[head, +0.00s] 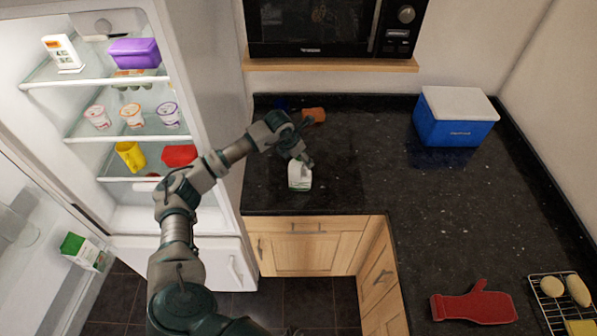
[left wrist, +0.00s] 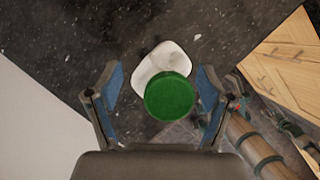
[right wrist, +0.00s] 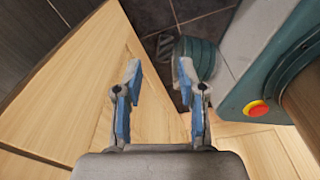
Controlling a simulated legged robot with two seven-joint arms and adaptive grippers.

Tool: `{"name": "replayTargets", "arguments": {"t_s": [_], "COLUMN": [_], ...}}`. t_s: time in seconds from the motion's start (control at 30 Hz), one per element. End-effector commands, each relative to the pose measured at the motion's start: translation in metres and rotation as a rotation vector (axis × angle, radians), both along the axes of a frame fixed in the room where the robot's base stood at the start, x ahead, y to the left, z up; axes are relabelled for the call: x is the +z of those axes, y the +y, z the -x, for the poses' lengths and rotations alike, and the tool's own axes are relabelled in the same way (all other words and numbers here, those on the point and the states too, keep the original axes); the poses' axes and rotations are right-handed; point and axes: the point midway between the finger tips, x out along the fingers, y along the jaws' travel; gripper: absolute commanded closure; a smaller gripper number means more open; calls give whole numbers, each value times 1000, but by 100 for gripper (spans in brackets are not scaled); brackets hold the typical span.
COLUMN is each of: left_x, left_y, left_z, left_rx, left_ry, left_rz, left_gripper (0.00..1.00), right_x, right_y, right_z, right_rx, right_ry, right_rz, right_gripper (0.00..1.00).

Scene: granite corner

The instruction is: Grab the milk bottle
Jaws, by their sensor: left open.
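The milk bottle (head: 300,180) is white with a little green and stands on the black granite counter near its front left edge. In the left wrist view I look down on its round green cap (left wrist: 169,97) and its white body (left wrist: 160,58). My left gripper (head: 298,152) is just above and behind the bottle in the head view and hides part of its top. In the left wrist view its blue-padded fingers are open, with the cap between them and a gap on both sides. My right gripper (right wrist: 160,80) is open and empty near the wooden cabinets.
An open fridge (head: 205,100) stands left of the counter. An orange object (head: 314,115) lies behind the left gripper. A blue cooler (head: 455,120), a red mitt (head: 475,303) and a wire rack (head: 545,300) are on the right. The middle counter is clear.

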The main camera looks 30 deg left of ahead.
Motion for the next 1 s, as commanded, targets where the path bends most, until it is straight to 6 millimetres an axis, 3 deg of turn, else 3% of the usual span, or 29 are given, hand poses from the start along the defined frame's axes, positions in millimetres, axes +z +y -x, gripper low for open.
{"name": "replayTargets", "arguments": {"t_s": [0.27, 0.5, 0.6, 1.0], "left_x": [-4, -5, -5, -6], "left_y": [0, 1, 1, 0], "left_z": [-1, -1, -1, 0], "left_rx": [-1, -1, 0, -1], "left_ry": [0, 0, 1, 7], "left_rz": [-1, 0, 1, 1], "left_gripper": [20, 80, 100, 100], "right_x": [0, 0, 0, 0], "right_y": [-3, -4, -4, -1], "right_z": [0, -1, -1, -1], "right_rx": [0, 1, 0, -1], "right_ry": [-1, -1, -1, -1], "right_rz": [3, 4, 4, 2], "right_gripper": [60, 60, 60, 60]}}
